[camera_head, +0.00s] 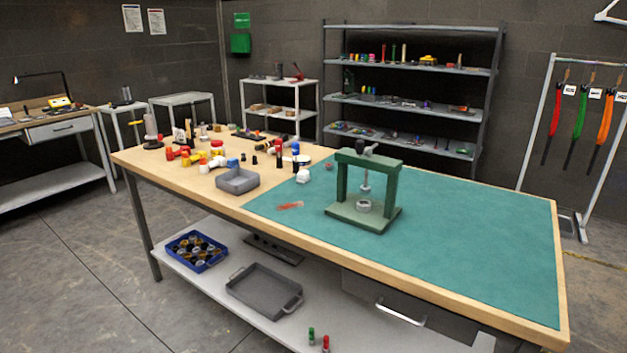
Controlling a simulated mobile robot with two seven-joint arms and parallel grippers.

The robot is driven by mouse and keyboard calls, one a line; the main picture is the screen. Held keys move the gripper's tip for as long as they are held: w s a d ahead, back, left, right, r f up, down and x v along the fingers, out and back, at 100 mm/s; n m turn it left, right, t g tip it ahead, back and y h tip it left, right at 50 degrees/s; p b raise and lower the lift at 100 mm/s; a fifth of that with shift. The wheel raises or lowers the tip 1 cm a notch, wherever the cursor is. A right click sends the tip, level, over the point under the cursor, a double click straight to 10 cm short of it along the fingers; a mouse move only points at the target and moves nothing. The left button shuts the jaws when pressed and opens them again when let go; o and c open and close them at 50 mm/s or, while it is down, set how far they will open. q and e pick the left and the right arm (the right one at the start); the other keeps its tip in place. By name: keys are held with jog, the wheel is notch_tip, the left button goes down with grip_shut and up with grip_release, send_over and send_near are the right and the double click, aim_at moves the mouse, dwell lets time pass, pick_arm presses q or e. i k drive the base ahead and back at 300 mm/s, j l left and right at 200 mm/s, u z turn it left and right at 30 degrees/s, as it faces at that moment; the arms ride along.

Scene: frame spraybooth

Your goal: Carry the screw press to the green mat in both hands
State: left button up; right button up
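The screw press (345,184) is a dark green frame with a flat base, a crossbar and a handle on top. It stands upright on the green mat (470,235), near the mat's left part. A grey ring-shaped part sits on its base under the screw. The green mat covers the right part of the wooden-edged workbench. Neither of my grippers shows in the head view.
A grey tray (237,181) and several small coloured parts and bottles crowd the bench's left part. A reddish item (290,205) lies on the mat left of the press. The mat is clear to the right. A shelf rack (410,68) stands behind.

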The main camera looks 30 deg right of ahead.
aim_at(478, 249)
jog(key=z, duration=0.9)
jog(key=i+j+z, duration=0.15)
jog(key=j+z, duration=0.15)
jog(key=z, duration=0.15)
jog(key=i+j+z, duration=0.1)
jog(key=j+z, duration=0.45)
jog(key=j, duration=0.2)
jog(key=i+j+z, duration=0.2)
jog(key=j, duration=0.15)
jog(key=k+l, duration=0.05)
